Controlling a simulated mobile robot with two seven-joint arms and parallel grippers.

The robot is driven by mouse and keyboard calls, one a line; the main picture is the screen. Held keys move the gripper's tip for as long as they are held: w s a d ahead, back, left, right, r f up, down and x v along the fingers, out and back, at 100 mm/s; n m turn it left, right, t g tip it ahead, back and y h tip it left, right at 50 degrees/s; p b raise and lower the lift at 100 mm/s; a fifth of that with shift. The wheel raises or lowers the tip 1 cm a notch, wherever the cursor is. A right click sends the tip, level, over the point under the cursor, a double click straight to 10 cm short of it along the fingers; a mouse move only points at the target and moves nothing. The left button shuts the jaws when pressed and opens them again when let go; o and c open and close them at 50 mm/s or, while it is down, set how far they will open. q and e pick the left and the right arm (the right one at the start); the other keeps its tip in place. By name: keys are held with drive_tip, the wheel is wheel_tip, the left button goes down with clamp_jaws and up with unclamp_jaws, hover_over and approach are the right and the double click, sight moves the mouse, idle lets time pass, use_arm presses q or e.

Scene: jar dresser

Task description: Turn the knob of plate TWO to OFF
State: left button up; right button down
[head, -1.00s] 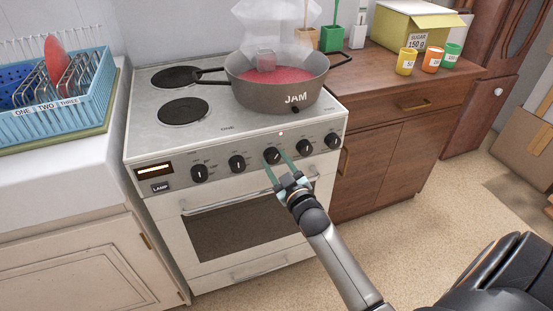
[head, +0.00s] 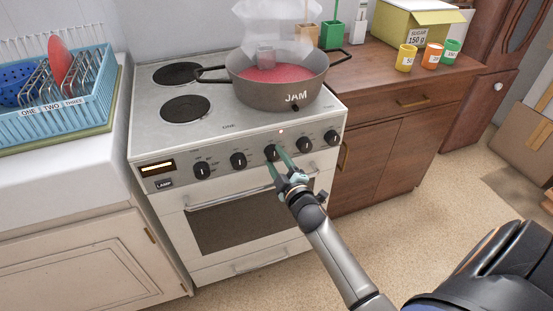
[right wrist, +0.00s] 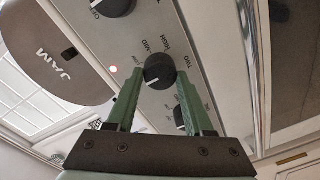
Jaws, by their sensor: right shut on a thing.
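The white stove (head: 240,200) has a row of several black knobs along its front panel. My right gripper (head: 276,158) is shut on the middle knob (head: 271,151), with one green finger on each side of it. In the right wrist view this knob (right wrist: 159,71) sits between the two fingertips, close to labels that read HIGH and MID and one that seems to read TWO. The knob's white mark is small, and its exact setting is hard to tell. My left gripper is out of view.
A steaming pot marked JAM (head: 278,88) stands on the stove, close behind the knobs. A small light (right wrist: 113,69) glows on the panel. A blue dish rack (head: 55,100) is at left, and a wooden cabinet (head: 390,120) at right.

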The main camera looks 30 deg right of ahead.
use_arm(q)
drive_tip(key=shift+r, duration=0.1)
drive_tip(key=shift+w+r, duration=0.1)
use_arm(e)
drive_tip(key=shift+c, duration=1.4)
unclamp_jaws()
use_arm(q)
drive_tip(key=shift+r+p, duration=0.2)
drive_tip(key=shift+p, duration=0.15)
use_arm(e)
drive_tip(key=v, duration=0.7)
drive_tip(key=shift+s, duration=0.3)
drive_tip(key=s+a+f+m+g+y, duration=0.7)
drive_tip(key=s+a+f, duration=0.7)
drive_tip(key=s+a, duration=0.4)
use_arm(q)
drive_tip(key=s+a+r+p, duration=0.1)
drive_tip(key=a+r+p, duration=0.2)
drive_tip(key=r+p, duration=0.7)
drive_tip(key=p, duration=0.3)
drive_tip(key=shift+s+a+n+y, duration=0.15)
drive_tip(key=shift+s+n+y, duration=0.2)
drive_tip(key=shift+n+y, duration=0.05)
use_arm(e)
wheel_tip(320, 180, up, 9)
drive_tip(key=d+g+h, duration=0.1)
drive_tip(key=d, duration=0.1)
drive_tip(key=shift+s+r, duration=0.15)
drive_tip(key=shift+s, duration=0.3)
